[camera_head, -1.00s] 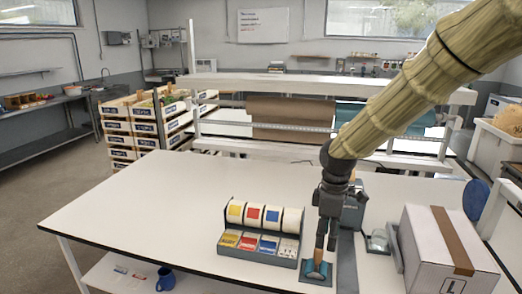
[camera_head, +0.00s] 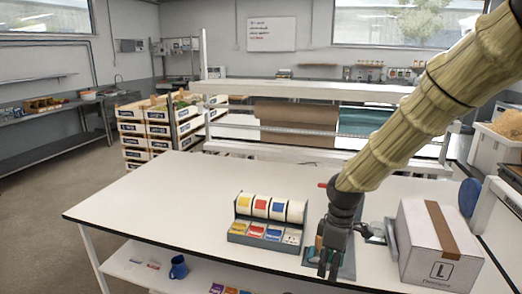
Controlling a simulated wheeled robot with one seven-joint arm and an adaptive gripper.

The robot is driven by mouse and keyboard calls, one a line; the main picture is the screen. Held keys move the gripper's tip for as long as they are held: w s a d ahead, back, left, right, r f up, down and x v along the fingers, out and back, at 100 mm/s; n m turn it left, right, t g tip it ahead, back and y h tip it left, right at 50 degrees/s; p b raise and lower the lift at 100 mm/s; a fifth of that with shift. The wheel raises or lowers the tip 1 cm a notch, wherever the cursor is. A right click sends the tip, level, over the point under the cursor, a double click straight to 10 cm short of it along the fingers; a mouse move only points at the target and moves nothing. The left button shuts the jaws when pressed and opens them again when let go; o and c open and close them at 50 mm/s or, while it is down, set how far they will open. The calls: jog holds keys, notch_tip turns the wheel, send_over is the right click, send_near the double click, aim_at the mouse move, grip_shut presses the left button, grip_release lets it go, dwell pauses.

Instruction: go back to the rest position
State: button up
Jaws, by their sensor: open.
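My gripper (camera_head: 328,268) hangs from my arm, fingers down, over the front right part of the white table (camera_head: 180,200). Its fingers are apart and I see nothing held between them. It is just in front of a dark grey stand (camera_head: 346,262), which it and my arm partly hide. A small blue and brown item there is mostly hidden behind the gripper.
A label dispenser (camera_head: 266,222) with several coloured rolls stands left of my gripper. A cardboard box (camera_head: 439,245) marked L is to the right. A blue mug (camera_head: 179,267) sits on the shelf below. The table's left side is clear.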

jog(key=s+f+m, duration=0.2)
jog(key=s+f, duration=0.3)
jog(key=f, duration=0.4)
jog(key=s+f+m+y+b, duration=0.15)
jog(key=s+f, duration=0.25)
jog(key=f, duration=0.5)
jog(key=s+f+m+h, duration=0.1)
jog(key=s+f+m, duration=0.2)
jog(key=s+f, duration=0.35)
jog(key=s+d+f+m, duration=0.2)
jog(key=s+f, duration=0.5)
jog(key=s, duration=0.3)
jog(key=s+d+f+m, duration=0.1)
jog(key=s+f+m, duration=0.2)
jog(key=s+f, duration=0.5)
jog(key=shift+s+d+m+h+b, duration=0.35)
jog(key=shift+s+h, duration=0.1)
jog(key=shift+s, duration=0.4)
jog(key=shift+f, duration=0.1)
